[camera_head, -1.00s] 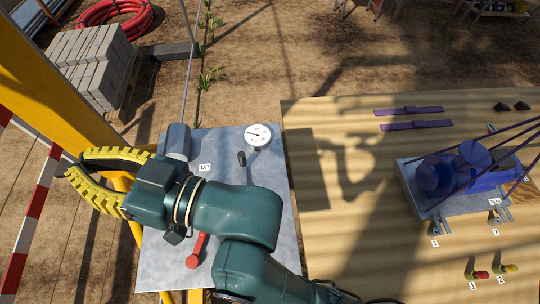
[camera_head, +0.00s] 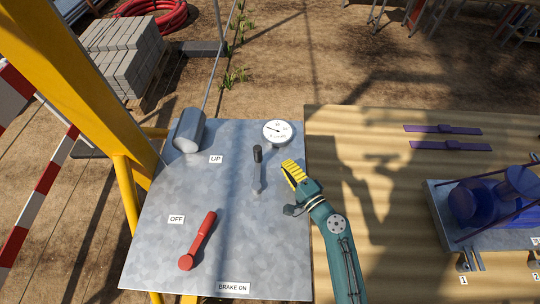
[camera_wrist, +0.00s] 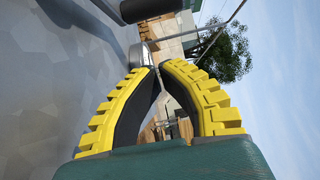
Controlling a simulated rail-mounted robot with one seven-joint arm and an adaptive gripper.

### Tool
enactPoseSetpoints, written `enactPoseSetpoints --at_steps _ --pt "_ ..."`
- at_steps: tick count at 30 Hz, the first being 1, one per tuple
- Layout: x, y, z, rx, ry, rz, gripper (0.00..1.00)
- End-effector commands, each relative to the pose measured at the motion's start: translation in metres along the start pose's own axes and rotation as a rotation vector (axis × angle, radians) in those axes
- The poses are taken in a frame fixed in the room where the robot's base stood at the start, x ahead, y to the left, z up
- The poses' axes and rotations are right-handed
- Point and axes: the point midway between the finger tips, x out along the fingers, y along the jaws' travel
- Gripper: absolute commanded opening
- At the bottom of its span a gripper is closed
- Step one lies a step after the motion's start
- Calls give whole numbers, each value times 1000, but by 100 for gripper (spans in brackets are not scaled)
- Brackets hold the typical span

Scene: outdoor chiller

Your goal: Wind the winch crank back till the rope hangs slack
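The winch crank (camera_head: 257,175) stands on the grey metal plate, its black handle at the far end of a thin metal arm. The grey drum (camera_head: 189,131) sits at the plate's far left; the rope (camera_head: 215,72) runs up from it in a straight line. The red brake lever (camera_head: 198,240) lies between the OFF and BRAKE ON labels, its free end nearer OFF. My gripper (camera_head: 289,165) is just right of the crank, apart from it. In the wrist view, my gripper's yellow-backed fingers (camera_wrist: 153,68) meet at their tips with nothing seen between them.
A round dial gauge (camera_head: 277,132) stands beyond the crank. A yellow post (camera_head: 75,85) rises at left. A wooden table (camera_head: 390,240) adjoins the plate at right, bearing purple strips (camera_head: 444,146) and a blue machine (camera_head: 490,205).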

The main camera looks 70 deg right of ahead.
Motion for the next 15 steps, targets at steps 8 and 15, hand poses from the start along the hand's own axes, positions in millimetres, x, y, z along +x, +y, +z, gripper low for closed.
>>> enactPoseSetpoints --at_steps 8,15 --pt "46 -2 21 0 -5 1 0" --pt "54 0 29 -1 -1 1 0"
